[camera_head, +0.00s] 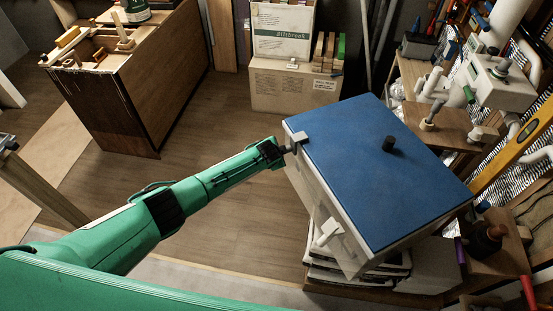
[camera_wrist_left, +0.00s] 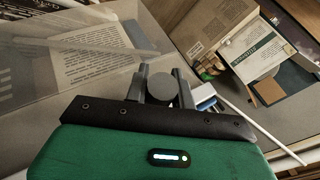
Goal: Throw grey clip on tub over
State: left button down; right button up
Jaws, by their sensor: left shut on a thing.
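The tub (camera_head: 335,210) is a pale, see-through box with a blue lid (camera_head: 385,170). A grey clip (camera_head: 298,138) sits at the lid's left edge. My left gripper (camera_head: 284,149) reaches in from the left and is shut on the clip, at the tub's left side. In the left wrist view, the two dark fingers (camera_wrist_left: 160,82) stand either side of a round grey end (camera_wrist_left: 159,87); the tub's clear wall (camera_wrist_left: 75,60) with printed sheets behind it fills the left. My right gripper is not in view.
A dark knob (camera_head: 389,144) stands on the lid. A white handle-like part (camera_head: 326,232) is on the tub's near side. A cardboard box (camera_head: 290,85) stands behind, and a wooden cabinet (camera_head: 140,90) at back left. Pipes and tools crowd the right. Floor left of the tub is clear.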

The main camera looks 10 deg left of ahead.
pick_arm(q)
jog(key=shift+r, duration=0.15)
dwell(0.4)
jog(key=c, duration=1.2)
grip_release()
jog(key=shift+o, duration=0.2)
jog(key=shift+s+r, duration=0.35)
jog(key=shift+r, duration=0.1)
jog(key=d+b+v, duration=0.1)
jog(key=v, duration=1.1)
jog(key=shift+a+r, duration=0.35)
jog(key=shift+a, duration=0.05)
jog(key=shift+s, duration=0.1)
